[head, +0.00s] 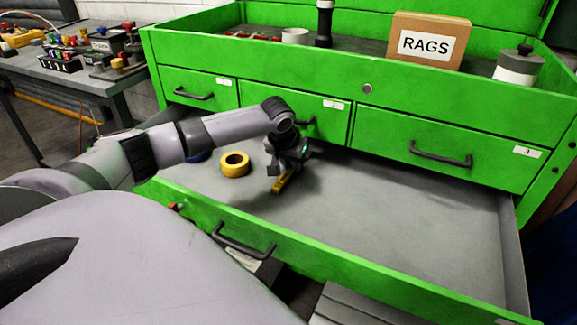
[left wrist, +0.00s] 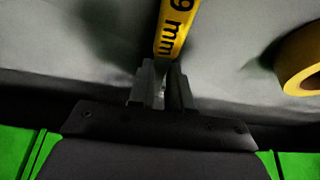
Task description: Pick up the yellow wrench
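The yellow wrench (head: 284,183) is over the grey floor of the open green drawer (head: 400,215), left of the middle. In the left wrist view the wrench (left wrist: 177,28) shows black "9 mm" lettering and runs away from between the fingers. My left gripper (head: 284,168) points down into the drawer, its fingers (left wrist: 162,80) close together on both sides of the wrench's near part. It looks shut on the wrench. Whether the wrench is clear of the drawer floor is hard to tell. My right gripper is not in view.
A yellow tape roll (head: 234,164) lies in the drawer left of the gripper, and a blue round thing (head: 199,156) is partly hidden behind my arm. The cabinet's closed drawers stand behind. The drawer's right side is bare. A RAGS box (head: 425,42) stands on top.

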